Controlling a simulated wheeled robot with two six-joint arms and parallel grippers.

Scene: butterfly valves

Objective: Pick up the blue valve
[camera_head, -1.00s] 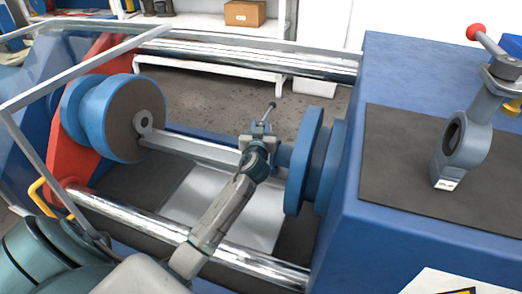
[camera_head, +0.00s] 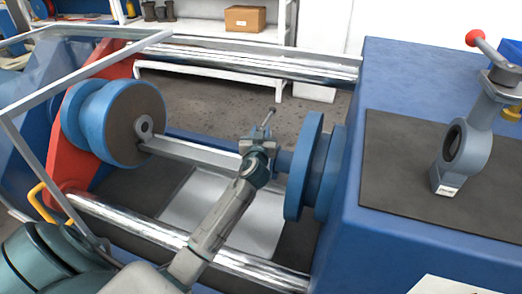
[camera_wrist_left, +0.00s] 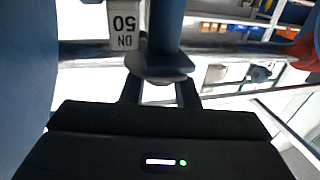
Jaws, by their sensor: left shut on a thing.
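My left gripper (camera_head: 254,148) reaches into the bay of the blue machine and is shut on a valve. The valve's small lever (camera_head: 268,117) sticks up beyond the gripper, and most of its body is hidden. In the left wrist view, the held blue valve (camera_wrist_left: 165,30) shows a round neck between the fingers and a white "DN 50" label. A grey-blue valve (camera_head: 462,140) with a ring body and a red-knobbed lever stands upright on the black mat (camera_head: 390,160) at the right. My right gripper is out of view.
The left blue flange (camera_head: 95,120) and right blue flange (camera_head: 305,170) flank the gripper. Chrome rails (camera_head: 250,62) run behind and in front. A grey frame (camera_head: 90,68) stands at the left. A dark blue object (camera_head: 510,52) shows partly at the right edge.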

